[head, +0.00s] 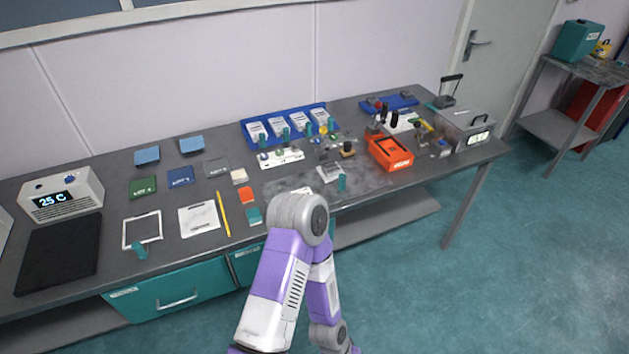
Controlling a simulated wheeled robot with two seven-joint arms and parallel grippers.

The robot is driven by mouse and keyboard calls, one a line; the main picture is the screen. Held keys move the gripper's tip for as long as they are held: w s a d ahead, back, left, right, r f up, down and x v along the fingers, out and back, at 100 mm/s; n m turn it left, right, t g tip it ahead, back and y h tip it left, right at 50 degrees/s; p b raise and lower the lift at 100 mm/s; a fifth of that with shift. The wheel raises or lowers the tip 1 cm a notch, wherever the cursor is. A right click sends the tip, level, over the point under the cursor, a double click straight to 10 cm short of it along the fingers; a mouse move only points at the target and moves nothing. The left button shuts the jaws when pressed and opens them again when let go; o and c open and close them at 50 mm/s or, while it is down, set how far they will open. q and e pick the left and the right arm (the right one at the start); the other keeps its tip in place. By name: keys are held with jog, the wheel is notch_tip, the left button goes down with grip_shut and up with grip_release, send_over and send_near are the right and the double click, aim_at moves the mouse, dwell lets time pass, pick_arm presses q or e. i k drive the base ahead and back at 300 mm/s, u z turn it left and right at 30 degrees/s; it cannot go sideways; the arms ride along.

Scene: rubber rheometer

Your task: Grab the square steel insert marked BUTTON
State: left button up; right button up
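No marking that reads BUTTON is legible in the head view, so I cannot tell which piece is the steel insert. A small dark grey square plate (217,168) lies right of the blue square. A light grey labelled piece (329,173) lies near the middle of the bench, beside a teal-handled item (342,183). One purple and white arm of mine rises at the lower middle, its upper joint in front of the bench edge. Neither gripper shows.
The grey bench (180,255) carries a blue tray with white packs (244,135), an orange box (390,153), a heater-like unit reading 25 C (62,195) and a black mat (60,253). A metal instrument with a handle (467,128) stands at the right end.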

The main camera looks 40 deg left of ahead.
aim_at(332, 169)
jog(key=u, duration=1.6)
